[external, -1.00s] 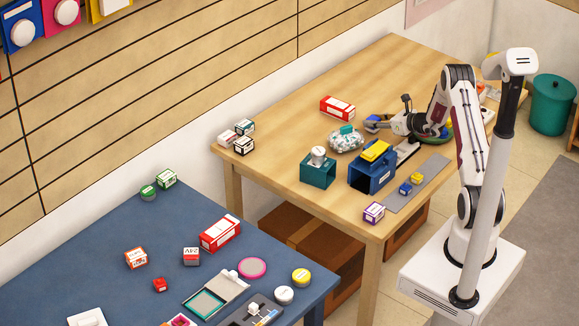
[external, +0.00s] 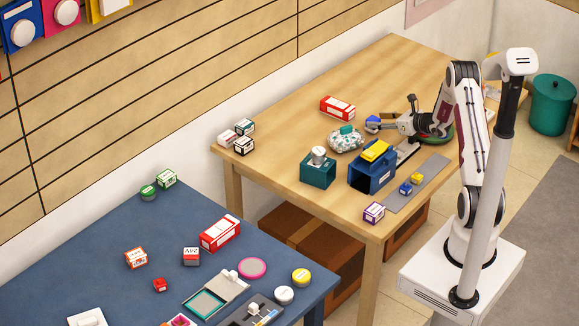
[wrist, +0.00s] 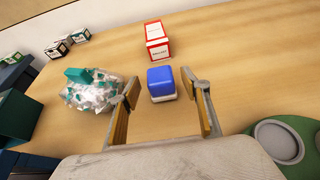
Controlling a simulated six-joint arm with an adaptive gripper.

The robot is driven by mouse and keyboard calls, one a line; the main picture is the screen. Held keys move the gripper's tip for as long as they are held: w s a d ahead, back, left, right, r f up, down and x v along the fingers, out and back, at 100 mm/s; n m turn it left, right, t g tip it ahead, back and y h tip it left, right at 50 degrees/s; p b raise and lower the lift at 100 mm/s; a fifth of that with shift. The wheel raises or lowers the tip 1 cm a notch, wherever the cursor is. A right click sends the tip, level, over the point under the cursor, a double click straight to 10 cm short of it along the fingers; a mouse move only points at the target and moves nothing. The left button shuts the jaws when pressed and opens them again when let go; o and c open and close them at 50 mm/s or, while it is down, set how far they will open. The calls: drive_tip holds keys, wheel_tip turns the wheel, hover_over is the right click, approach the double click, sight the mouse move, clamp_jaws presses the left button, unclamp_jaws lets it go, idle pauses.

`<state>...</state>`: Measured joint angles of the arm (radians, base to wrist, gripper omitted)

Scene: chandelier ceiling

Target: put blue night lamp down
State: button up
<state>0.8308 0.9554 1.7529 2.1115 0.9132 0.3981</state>
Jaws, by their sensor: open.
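The blue night lamp (wrist: 161,83) is a rounded blue block on a white base. It stands upright on the wooden table, and it also shows in the external view (external: 372,121). My gripper (wrist: 164,88) is open, with one finger on each side of the lamp in the wrist view. Gaps show between the lamp and both fingers there. In the external view my gripper (external: 382,126) is low over the table, just right of the lamp.
A clear bag with white and teal pieces (wrist: 92,92) lies close left of the fingers. A red and white box (wrist: 156,42) stands beyond the lamp. A green tray (wrist: 297,137) is at right. Blue and teal bins (external: 365,178) stand in front. Bare wood lies behind the bag.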

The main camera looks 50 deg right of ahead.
sight(378, 120)
drive_tip(key=shift+v, duration=2.4)
drive_tip(key=s+a+r+n+g+y, duration=0.2)
drive_tip(key=a+r+n, duration=0.4)
drive_tip(key=a, duration=0.5)
drive_tip(key=s+a+r+n+g+y, duration=0.25)
drive_tip(key=a+r+n, duration=0.35)
drive_tip(key=a, duration=0.5)
drive_tip(key=s+a+r+n+g+y, duration=0.1)
drive_tip(key=s+a+r+n+y, duration=0.15)
drive_tip(key=a+r+n, duration=0.65)
drive_tip(key=s+a+n+g+h, duration=0.2)
drive_tip(key=s+a+n+g, duration=0.3)
drive_tip(key=s+a, duration=0.7)
drive_tip(key=s+d+r+n+t+h, duration=0.1)
drive_tip(key=s+d+n+h, duration=0.1)
drive_tip(key=s+n, duration=0.3)
drive_tip(key=s+d+r+n+t+h, duration=0.1)
drive_tip(key=s+d+n+h, duration=0.1)
drive_tip(key=s+n, duration=0.3)
drive_tip(key=shift+s+d+r+t+h, duration=0.15)
drive_tip(key=shift+s+d+t+h, duration=0.25)
drive_tip(key=shift+s, duration=1.55)
